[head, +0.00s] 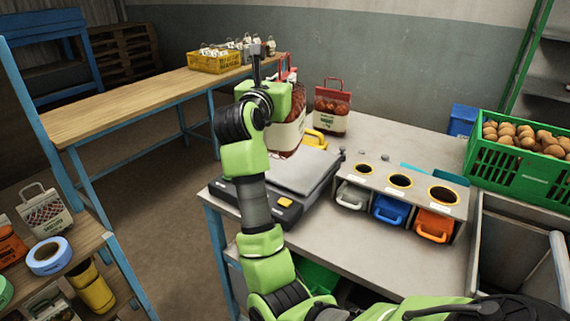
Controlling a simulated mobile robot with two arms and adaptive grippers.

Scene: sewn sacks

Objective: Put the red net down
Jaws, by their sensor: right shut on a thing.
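The red net (289,136) is a red mesh sack with a pale label and red handles, upright above or at the back of the scale (308,171). My right arm partly covers it, and I cannot tell whether its bottom touches the scale's plate. My right gripper (284,78) is shut on the red net at its top; its fingertips are mostly hidden behind my wrist. A second red net (331,108) with a label and red handle stands upright on the grey table, right of the held one. My left gripper is not in view.
The grey table (380,250) holds a unit with three round holes above grey, blue and orange bins (434,225). A green crate (516,165) of brown round produce is at right. A wooden table (150,93) carries a yellow crate (214,63). Shelves with sacks and tape stand lower left.

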